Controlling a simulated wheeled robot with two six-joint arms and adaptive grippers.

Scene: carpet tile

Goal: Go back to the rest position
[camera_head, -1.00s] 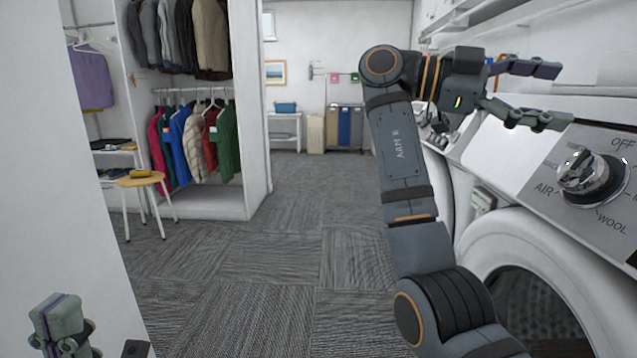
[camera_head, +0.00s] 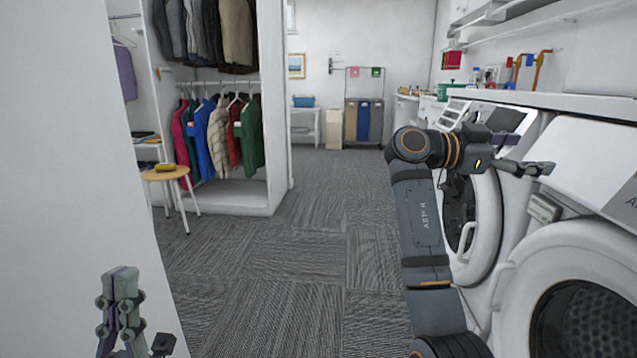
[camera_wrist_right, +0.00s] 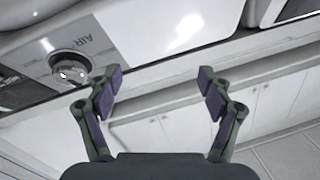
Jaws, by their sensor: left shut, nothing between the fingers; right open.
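My right gripper (camera_head: 535,152) is out at the right in the head view, in front of the upper front of the washing machines. Its two fingers stand apart and empty in the right wrist view (camera_wrist_right: 158,85). The machine's round dial (camera_wrist_right: 70,68) shows beyond the fingers there, apart from them. My left gripper (camera_head: 122,285) is low at the left in the head view, pointing up next to the white wall, with its fingers together and nothing between them.
A front-loading washer (camera_head: 512,290) with a round door is close at the right. Another machine's door (camera_head: 487,225) stands behind my right arm. A stool (camera_head: 166,174) and a clothes rack (camera_head: 222,86) are at the left. The carpet (camera_head: 300,240) between is clear.

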